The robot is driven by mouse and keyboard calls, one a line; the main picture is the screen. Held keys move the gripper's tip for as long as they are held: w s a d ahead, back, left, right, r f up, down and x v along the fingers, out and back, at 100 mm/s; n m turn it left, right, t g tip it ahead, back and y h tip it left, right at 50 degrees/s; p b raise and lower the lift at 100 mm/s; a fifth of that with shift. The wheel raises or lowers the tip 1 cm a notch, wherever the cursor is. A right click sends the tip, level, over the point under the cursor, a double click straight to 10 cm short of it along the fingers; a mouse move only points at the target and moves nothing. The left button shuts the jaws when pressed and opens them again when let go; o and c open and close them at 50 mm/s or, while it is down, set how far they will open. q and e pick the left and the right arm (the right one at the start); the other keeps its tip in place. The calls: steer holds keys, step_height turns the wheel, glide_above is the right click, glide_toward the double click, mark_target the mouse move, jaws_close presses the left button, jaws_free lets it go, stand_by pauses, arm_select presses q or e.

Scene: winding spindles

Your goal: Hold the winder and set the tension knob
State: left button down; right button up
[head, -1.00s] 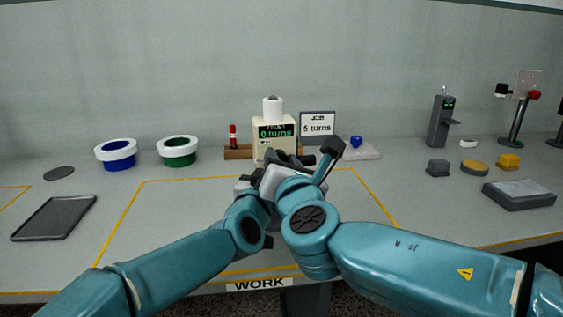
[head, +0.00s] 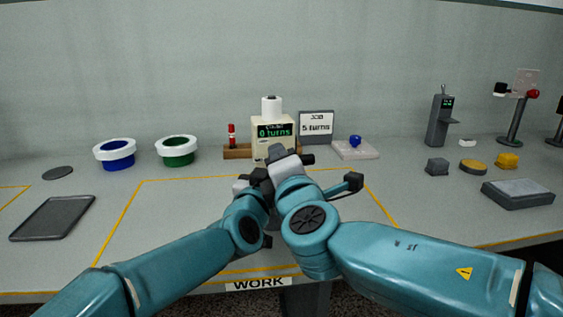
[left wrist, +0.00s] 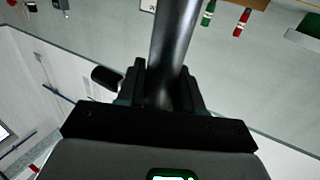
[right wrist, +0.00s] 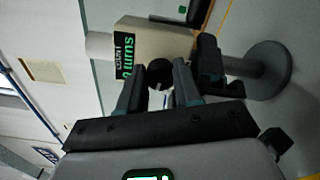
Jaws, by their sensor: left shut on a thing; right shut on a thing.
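The winder (head: 270,126) is a cream box with a white spool on top and a green display reading "0 turns"; the smaller upper line is hard to read. My arms partly hide it in the head view. Its grey post and round base (right wrist: 267,72) show in the right wrist view. My left gripper (left wrist: 165,80) is shut around the dark post (left wrist: 174,40). My right gripper (right wrist: 158,78) is shut on the black tension knob (right wrist: 160,70), which sticks out from the box. The knob's setting cannot be read.
A sign (head: 316,123) reads "JOB 5 turns". A wooden rack (head: 237,152) with a red tube stands behind. A grey block (head: 518,194) lies right. The outlined work area is otherwise clear.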

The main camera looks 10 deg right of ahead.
steer(key=shift+a+m, duration=0.2)
steer(key=shift+m, duration=0.3)
steer(key=o, duration=1)
steer(key=shift+r, duration=0.1)
steer(key=shift+o, duration=0.2)
steer(key=shift+d, duration=0.1)
steer(key=shift+f, duration=0.2)
steer(key=shift+d, duration=0.1)
